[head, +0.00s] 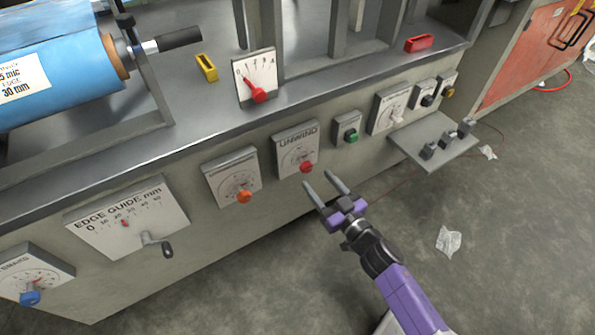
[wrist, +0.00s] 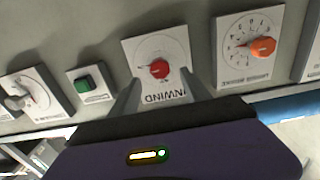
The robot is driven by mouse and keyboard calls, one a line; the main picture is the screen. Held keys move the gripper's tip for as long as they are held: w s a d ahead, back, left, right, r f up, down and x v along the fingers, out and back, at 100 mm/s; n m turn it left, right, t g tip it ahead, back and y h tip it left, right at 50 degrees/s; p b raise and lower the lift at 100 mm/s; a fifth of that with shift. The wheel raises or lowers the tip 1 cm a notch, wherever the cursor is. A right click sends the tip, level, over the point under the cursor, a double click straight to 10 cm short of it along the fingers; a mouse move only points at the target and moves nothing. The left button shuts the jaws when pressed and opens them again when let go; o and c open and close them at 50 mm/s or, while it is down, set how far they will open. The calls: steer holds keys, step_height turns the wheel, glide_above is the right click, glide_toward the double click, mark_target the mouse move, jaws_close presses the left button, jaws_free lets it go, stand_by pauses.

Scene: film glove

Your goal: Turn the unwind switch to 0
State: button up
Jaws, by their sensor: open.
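The unwind switch is a red knob (head: 306,167) on a white plate (head: 297,148) marked UNWIND, on the front of the machine. In the wrist view the red knob (wrist: 159,69) sits near the middle of its plate (wrist: 140,52), which appears upside down. The dial marks there are too small to read. My gripper (head: 322,180) is open and empty, with its two fingers pointing at the panel just below and right of the knob in the head view. In the wrist view its fingers (wrist: 159,92) lie on either side of the lower plate, apart from the knob.
An orange knob (head: 244,196) is left of the unwind plate, and a green button (head: 351,135) is right of it. A shelf (head: 455,150) with small dark blocks juts out farther right. An edge guide crank (head: 158,243) sticks out at left. The floor in front is mostly clear.

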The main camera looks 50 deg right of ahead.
mark_target(309, 169)
steer(key=x, duration=0.7)
steer(key=shift+w+b, duration=0.3)
steer(key=shift+b, duration=0.1)
steer(key=shift+d, duration=0.1)
jaws_close()
